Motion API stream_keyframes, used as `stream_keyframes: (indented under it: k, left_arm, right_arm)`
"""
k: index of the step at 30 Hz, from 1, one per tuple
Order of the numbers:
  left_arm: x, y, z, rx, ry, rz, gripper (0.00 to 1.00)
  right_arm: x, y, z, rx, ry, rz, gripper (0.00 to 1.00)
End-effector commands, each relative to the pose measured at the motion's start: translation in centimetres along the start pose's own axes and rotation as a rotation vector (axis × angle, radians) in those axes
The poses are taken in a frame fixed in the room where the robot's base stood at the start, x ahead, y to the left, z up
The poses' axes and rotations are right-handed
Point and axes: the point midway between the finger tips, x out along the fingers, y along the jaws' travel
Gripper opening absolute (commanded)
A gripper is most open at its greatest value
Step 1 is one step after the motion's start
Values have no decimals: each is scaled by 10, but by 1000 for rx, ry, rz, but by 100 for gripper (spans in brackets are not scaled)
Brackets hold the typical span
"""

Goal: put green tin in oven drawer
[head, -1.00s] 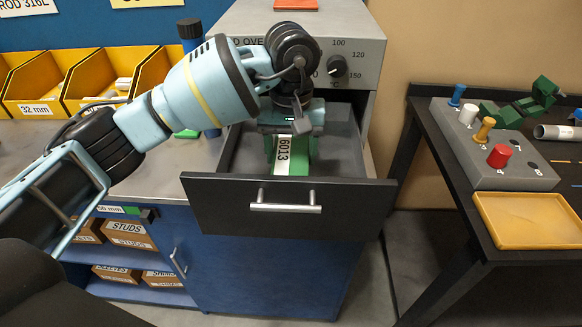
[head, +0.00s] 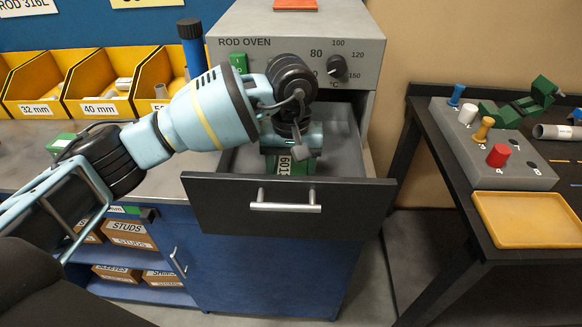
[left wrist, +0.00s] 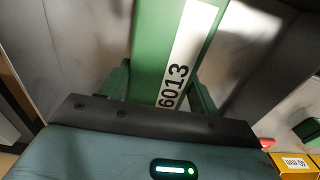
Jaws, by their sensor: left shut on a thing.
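The green tin (left wrist: 155,45) with a white label reading 6013 is between the fingers of my left gripper (left wrist: 158,90), which is shut on it. In the head view the green tin (head: 271,165) is inside the open oven drawer (head: 225,195), below my left gripper (head: 291,152) and partly hidden by it. Whether the tin touches the drawer floor I cannot tell. My right gripper is not in view.
The rod oven (head: 300,45) stands behind the drawer. A dark table with a grey peg block (head: 520,165) and a yellow tray (head: 530,220) is at right.

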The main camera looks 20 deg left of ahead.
Motion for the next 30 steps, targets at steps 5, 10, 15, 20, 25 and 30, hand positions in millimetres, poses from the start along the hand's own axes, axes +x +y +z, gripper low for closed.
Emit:
stream_keyframes:
  k: [5, 10, 15, 20, 25, 30]
  left_arm:
    - [2, 0, 0, 0, 0, 0, 75]
    - [2, 0, 0, 0, 0, 0, 83]
    - [1, 0, 0, 0, 0, 0, 83]
    - [-9, 0, 0, 0, 1, 1, 83]
    - [-38, 0, -1, 1, 3, 1, 83]
    - [-73, 0, -1, 0, 2, 1, 83]
  right_arm:
    - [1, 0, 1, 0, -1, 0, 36]
    - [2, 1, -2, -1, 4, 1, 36]
    - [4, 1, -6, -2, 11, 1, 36]
    - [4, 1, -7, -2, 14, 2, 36]
    - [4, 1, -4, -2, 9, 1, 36]
    - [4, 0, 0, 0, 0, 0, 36]
